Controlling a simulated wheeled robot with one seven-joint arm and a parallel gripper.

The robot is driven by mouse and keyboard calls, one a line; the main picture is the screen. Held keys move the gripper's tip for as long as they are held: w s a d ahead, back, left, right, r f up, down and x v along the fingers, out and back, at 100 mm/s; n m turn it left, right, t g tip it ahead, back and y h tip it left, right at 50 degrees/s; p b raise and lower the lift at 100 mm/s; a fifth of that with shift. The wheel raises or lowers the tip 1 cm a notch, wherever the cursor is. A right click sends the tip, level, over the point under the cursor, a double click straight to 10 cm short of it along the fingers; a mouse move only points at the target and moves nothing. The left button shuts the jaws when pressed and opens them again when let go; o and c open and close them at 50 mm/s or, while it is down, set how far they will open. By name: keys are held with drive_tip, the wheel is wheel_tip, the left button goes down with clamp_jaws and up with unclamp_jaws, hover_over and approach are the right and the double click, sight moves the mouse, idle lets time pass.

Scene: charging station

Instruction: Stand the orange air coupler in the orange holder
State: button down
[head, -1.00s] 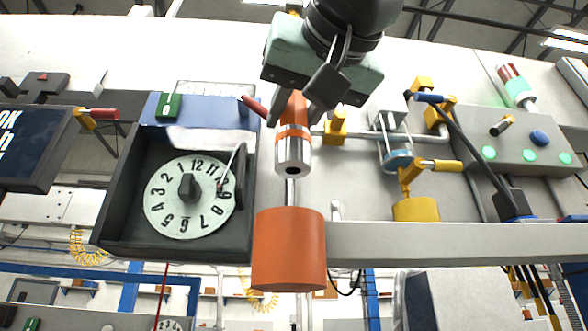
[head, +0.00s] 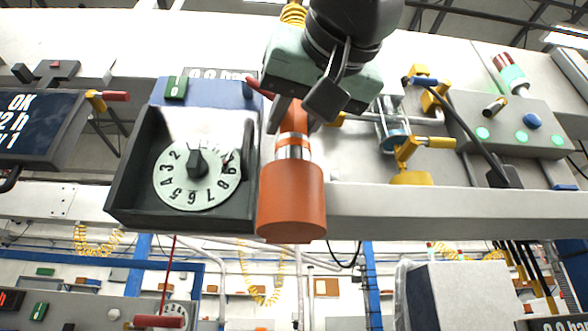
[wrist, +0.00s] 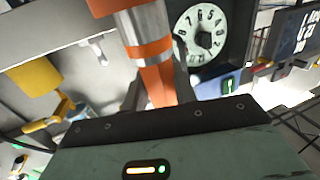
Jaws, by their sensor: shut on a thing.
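The orange air coupler (head: 293,140) is orange with a steel band and hangs upright between the jaws of my gripper (head: 292,118), which is shut on it. The orange holder (head: 291,203) is a short cylinder directly below, at the front of the grey ledge. The coupler's lower steel end meets the holder's top rim and its tip is hidden there; I cannot tell how deep it sits. In the wrist view the coupler (wrist: 150,50) runs from the jaws up to the orange holder (wrist: 108,6) at the top edge.
A dark box with a numbered dial (head: 197,178) stands close left of the holder. Right are yellow fittings (head: 408,160) and a grey panel with green buttons (head: 508,125). The ledge (head: 390,212) is bare just right of the holder.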

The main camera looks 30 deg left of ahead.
sight(299, 141)
drive_tip(key=shift+w+a+f+b, duration=0.15)
drive_tip(key=shift+f+b, duration=1.55)
drive_tip(key=shift+f, duration=0.35)
drive_tip(key=c, duration=1)
unclamp_jaws()
drive_tip(key=shift+c, duration=0.2)
